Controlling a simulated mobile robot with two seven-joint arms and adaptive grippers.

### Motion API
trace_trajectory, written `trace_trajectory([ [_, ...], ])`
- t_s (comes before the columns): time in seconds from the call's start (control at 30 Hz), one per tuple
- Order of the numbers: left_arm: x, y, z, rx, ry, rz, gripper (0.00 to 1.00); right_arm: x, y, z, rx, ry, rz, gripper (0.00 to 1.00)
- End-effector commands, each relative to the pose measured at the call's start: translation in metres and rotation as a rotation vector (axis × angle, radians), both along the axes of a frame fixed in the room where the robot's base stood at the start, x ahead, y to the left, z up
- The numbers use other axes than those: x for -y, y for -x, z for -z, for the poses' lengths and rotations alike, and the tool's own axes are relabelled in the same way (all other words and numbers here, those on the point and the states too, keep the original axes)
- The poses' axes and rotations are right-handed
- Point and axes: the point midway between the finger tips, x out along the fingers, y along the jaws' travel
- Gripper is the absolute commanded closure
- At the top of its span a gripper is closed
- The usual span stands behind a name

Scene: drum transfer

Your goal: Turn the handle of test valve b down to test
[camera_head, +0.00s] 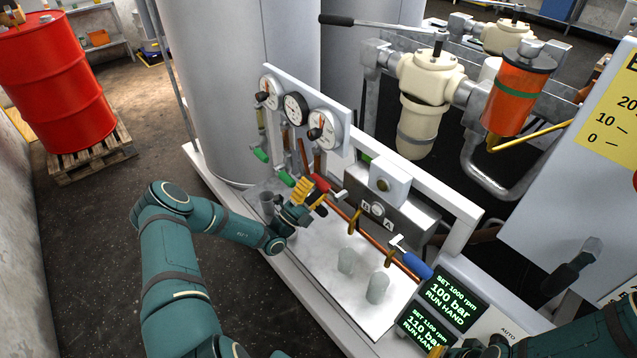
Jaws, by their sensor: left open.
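Several lever handles sit along the gauge panel (355,148); no label reading test valve b is legible, so I cannot tell which is its handle. A red handle (320,184) slants beside my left gripper (318,192), whose yellow fingers are open close to it; I cannot tell if they touch. Two green handles (261,156) (287,179) hang to the left of it. A blue handle (415,265) points down to the right, near the displays. My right gripper (440,350) shows only in part at the bottom edge, and its fingers are unclear.
A selector marked B and A (377,210) is on a grey box behind copper pipes. Two beakers (377,288) (346,262) stand on the white bench top. Lit displays (455,298) are at the lower right. A red drum (58,85) stands on a pallet at far left.

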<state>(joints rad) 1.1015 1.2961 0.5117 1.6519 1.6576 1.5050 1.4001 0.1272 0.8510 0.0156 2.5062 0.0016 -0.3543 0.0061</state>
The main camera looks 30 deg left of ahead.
Motion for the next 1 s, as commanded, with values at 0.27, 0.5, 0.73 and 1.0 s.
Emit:
trace_trajectory([
  [0.27,-0.016,0.046,0.033,-0.002,0.003,-0.003,0.39,0.0,0.0,0.0,0.0,0.0,0.0,1.0],
  [0.5,-0.025,0.073,0.052,-0.002,0.002,-0.002,0.39,0.0,0.0,0.0,0.0,0.0,0.0,1.0],
  [0.73,-0.027,0.081,0.057,-0.001,0.002,-0.001,0.39,0.0,0.0,0.0,0.0,0.0,0.0,1.0],
  [1.0,-0.027,0.081,0.057,-0.001,0.002,-0.001,0.39,0.0,0.0,0.0,0.0,0.0,0.0,1.0],
])
